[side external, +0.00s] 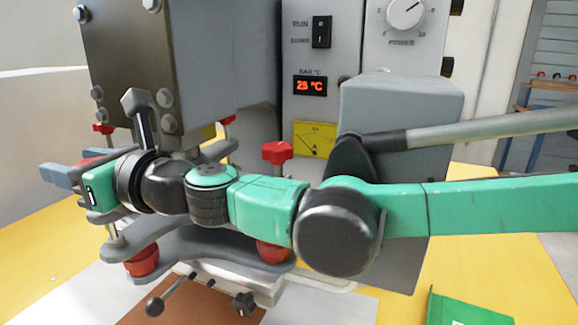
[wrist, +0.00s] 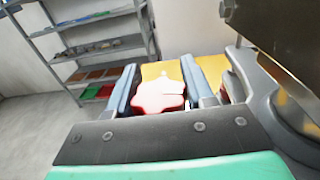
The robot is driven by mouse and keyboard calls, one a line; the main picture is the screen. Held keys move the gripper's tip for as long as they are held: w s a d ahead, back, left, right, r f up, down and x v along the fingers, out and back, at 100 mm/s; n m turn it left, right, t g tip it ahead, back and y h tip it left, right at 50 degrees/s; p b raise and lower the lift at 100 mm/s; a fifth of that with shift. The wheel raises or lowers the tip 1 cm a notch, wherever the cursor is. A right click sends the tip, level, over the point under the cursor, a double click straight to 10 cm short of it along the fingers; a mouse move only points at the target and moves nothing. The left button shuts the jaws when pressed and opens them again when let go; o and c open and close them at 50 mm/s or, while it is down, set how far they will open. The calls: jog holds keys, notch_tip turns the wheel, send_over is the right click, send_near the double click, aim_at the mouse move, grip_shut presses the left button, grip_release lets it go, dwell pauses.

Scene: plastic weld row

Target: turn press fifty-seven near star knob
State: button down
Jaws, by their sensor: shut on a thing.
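My gripper (side external: 60,172) is at the left of the side external view, with its blue-grey fingers pointing left. In the wrist view its fingers (wrist: 159,72) stand on both sides of a red star knob (wrist: 158,98), which looks washed out to pink and white. The gripper is shut on this knob. Only a bit of red shows between the fingers in the side external view. Another red star knob (side external: 277,152) stands upright on the press (side external: 225,45), right of my wrist. Two more red knobs, at the far left (side external: 103,128) and behind (side external: 228,120), are partly hidden.
A grey lever (side external: 480,128) reaches in from the right. A grey control panel (side external: 330,60) with a dial, a switch and a red temperature display stands behind. A green object (side external: 465,310) lies on the yellow table at the lower right. Shelves (wrist: 95,45) stand in the background.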

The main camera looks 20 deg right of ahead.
jog(key=shift+c, duration=1.7)
grip_release()
jog(key=shift+v, duration=2.85)
